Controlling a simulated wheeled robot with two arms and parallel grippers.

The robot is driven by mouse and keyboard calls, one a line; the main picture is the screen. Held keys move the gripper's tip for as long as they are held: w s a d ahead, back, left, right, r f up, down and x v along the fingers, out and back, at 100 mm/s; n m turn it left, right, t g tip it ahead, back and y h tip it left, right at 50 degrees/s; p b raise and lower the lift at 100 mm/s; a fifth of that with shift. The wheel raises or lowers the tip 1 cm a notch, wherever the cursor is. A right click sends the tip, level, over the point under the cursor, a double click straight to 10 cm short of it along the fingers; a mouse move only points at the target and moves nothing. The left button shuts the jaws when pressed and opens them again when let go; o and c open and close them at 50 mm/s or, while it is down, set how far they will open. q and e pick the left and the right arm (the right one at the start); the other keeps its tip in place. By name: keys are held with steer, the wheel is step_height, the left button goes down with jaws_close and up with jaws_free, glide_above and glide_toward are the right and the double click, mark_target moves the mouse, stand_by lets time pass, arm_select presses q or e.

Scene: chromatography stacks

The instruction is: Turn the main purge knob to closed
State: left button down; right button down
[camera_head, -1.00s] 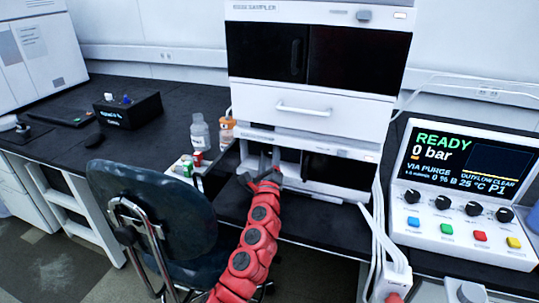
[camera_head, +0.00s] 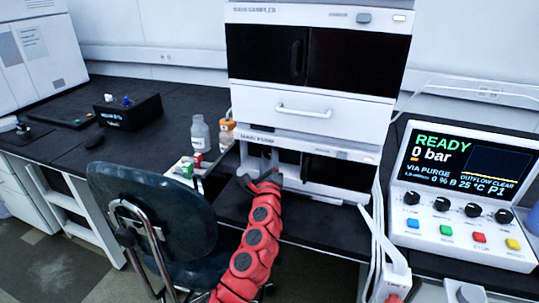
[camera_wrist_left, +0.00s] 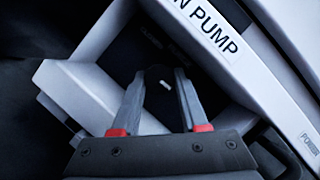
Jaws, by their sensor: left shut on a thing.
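The main purge knob (camera_wrist_left: 161,92) is black with a small pale mark, on a dark recessed panel of the pump unit in the left wrist view. Small lettering on the panel behind it is too blurred to read surely. My left gripper (camera_wrist_left: 160,76) is shut on the knob, one finger on each side. In the head view my left gripper (camera_head: 262,164) reaches into the open front of the lower unit (camera_head: 325,147), below the white drawer. The knob itself cannot be made out there. My right gripper is not in view.
The control console (camera_head: 462,195) at right reads READY, 0 bar, VIA PURGE. Bottles (camera_head: 200,132) and a small tray stand left of the stack. A dark chair (camera_head: 150,215) stands close to my left arm. White cables hang right of the stack.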

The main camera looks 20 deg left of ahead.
arm_select(q)
steer(key=n, duration=0.1)
steer(key=n+g+p, duration=0.1)
steer(key=n+y+p, duration=0.1)
steer(key=n, duration=0.1)
steer(key=shift+d+r, duration=0.1)
steer(key=shift+r, duration=0.15)
steer(key=n+g+p, duration=0.1)
steer(key=n+p, duration=0.1)
steer(key=n+g+p, duration=0.1)
steer(key=n+p, duration=0.1)
steer(key=n, duration=0.1)
steer(key=shift+r+n+g, duration=0.1)
steer(key=shift+n+g, duration=0.2)
steer(key=n+g+h+p, duration=0.1)
steer(key=n+p, duration=0.1)
steer(key=n, duration=0.1)
steer(key=shift+n, duration=0.4)
steer(key=shift+n+g+h+p, duration=0.6)
steer(key=shift+n+h+p, duration=0.35)
steer(key=shift+n, duration=0.45)
steer(key=c, duration=0.7)
jaws_free()
steer(key=shift+s, duration=0.1)
